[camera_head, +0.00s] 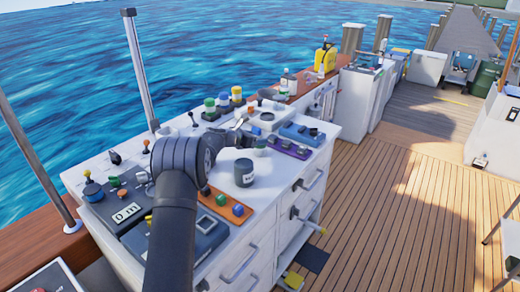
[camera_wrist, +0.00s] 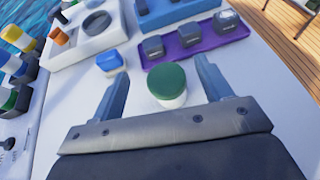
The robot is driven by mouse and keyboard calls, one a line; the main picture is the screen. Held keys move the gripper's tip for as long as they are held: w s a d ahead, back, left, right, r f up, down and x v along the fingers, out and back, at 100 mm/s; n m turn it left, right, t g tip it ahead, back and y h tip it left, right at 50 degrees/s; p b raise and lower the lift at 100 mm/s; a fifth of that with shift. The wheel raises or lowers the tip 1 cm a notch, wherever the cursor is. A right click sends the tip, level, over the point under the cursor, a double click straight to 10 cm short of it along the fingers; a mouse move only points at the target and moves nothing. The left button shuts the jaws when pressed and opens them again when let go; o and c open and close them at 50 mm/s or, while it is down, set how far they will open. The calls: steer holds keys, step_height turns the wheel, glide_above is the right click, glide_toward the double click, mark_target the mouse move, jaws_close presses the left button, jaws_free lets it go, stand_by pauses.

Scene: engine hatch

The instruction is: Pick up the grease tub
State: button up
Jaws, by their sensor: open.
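A small round white tub with a dark green lid, which I take for the grease tub (camera_wrist: 168,84), stands upright on the white worktop. My gripper (camera_wrist: 162,70) is open, with one blue-grey finger on each side of the tub and visible gaps between. The fingers do not appear to touch it. In the head view the green lid (camera_head: 260,143) shows just right of my gripper (camera_head: 246,138), partly hidden by it.
A purple tray (camera_wrist: 226,38) with grey blocks lies just beyond the tub, beside a blue tray (camera_head: 302,133). A blue-and-white box (camera_wrist: 110,62) is left of it. A dark grey jar (camera_head: 243,174) and an orange tray (camera_head: 226,206) stand nearer the front.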

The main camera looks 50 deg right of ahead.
mark_target(256, 149)
step_height(256, 149, down, 2)
steer(key=shift+f, duration=0.1)
step_height(256, 149, down, 4)
steer(key=shift+s+d+r, duration=0.1)
steer(key=shift+d, duration=0.65)
steer(key=shift+s+d+f, duration=0.15)
steer(key=shift+d+f, duration=0.15)
steer(key=shift+d, duration=0.35)
steer(key=c, duration=1.1)
steer(key=shift+c, duration=0.2)
steer(key=shift+r, duration=0.1)
